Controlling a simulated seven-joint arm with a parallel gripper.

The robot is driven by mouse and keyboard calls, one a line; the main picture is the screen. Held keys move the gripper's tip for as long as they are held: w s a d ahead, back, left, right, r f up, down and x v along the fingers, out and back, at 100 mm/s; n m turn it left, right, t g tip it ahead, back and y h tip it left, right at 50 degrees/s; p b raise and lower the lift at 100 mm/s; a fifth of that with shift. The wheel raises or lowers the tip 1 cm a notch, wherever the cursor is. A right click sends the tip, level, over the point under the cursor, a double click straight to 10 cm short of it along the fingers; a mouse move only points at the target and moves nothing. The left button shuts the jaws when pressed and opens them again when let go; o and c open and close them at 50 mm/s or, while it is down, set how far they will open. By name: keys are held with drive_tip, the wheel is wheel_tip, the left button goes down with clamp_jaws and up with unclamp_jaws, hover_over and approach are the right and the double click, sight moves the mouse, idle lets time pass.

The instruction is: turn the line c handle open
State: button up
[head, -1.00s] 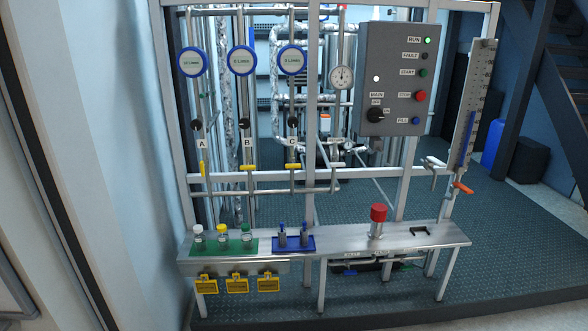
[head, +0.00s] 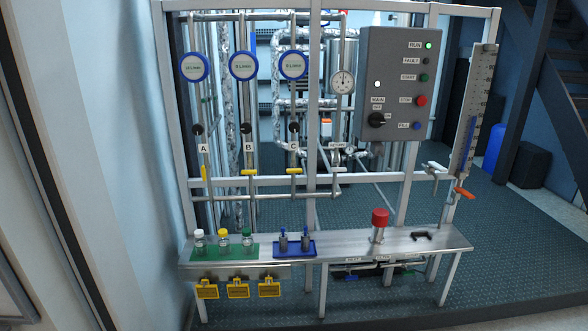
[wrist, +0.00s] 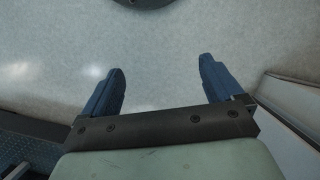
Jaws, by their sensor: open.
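The line C handle (head: 294,170) is a yellow lever below the C label (head: 293,146) in the head view. It lies crosswise to its vertical pipe. The line B handle (head: 248,171) also lies crosswise, while the line A handle (head: 204,173) stands along its pipe. My gripper (wrist: 162,68) shows only in the wrist view. Its two blue fingers are wide apart with nothing between them, over a plain pale surface. The handle is not in the wrist view, and the head view shows no part of the gripper.
A steel bench (head: 345,243) stands below the pipes with bottles on a green mat (head: 210,251), a blue tray (head: 309,251) and a red-topped cylinder (head: 380,218). A grey control box (head: 391,84) hangs right of line C. Frame posts flank the lines. Floor in front is clear.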

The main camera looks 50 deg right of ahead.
drive_tip(key=w+d+r+m+t+h, duration=0.1)
drive_tip(key=w+d+r, duration=0.2)
drive_tip(key=d, duration=0.4)
drive_tip(key=w+d+r+m+t+h, duration=0.1)
drive_tip(key=w+d+r+t, duration=0.15)
drive_tip(key=d, duration=0.45)
drive_tip(key=w+d+r+m, duration=0.1)
drive_tip(key=w+d+r, duration=0.3)
drive_tip(key=d, duration=0.3)
drive_tip(key=m+t+h, duration=0.1)
drive_tip(key=t+h, duration=1.5)
approach(294, 168)
drive_tip(key=shift+g+y, duration=0.25)
drive_tip(key=shift+y, duration=0.05)
drive_tip(key=x, duration=1)
drive_tip(key=shift+w+d+r, duration=0.1)
drive_tip(key=shift+d+r, duration=0.05)
drive_tip(key=shift+r, duration=0.3)
